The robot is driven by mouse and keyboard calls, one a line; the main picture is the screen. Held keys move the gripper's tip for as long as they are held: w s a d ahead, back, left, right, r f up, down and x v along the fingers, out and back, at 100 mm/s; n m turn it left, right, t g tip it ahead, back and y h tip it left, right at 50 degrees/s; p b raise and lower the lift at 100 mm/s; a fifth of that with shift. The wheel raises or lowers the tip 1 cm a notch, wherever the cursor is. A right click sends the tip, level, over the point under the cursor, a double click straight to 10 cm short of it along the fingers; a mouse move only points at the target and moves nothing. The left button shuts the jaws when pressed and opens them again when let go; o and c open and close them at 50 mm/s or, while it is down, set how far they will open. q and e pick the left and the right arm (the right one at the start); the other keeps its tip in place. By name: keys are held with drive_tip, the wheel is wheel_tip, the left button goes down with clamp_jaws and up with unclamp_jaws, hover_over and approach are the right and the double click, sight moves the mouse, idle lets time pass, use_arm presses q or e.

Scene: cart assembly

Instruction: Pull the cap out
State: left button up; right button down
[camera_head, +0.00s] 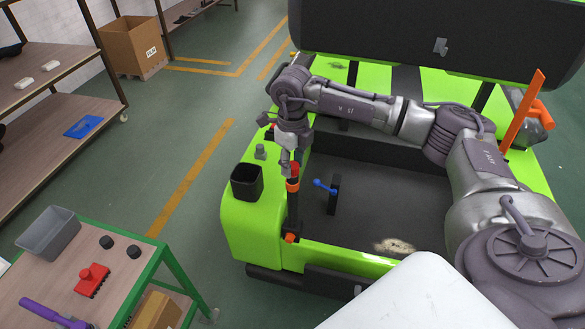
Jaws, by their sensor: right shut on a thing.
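The red cap (295,170) shows at the top of a dark upright post (292,212) on the green cart (242,232). An orange-red ring (292,186) sits just below it on the post. My right gripper (288,164) reaches down from above and is shut on the red cap, whose upper part is partly hidden by the fingers. At this size I cannot tell whether the cap is seated or raised. My left gripper is not in view.
A black cup (246,182) and a small grey knob (260,152) are on the cart left of the post. A blue-handled lever (326,188) stands to its right. A table (40,287) with a grey bin (48,233) is at lower left.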

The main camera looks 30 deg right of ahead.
drive_tip(key=shift+r, duration=0.25)
drive_tip(key=shift+r+p, duration=1.75)
drive_tip(key=shift+r, duration=0.9)
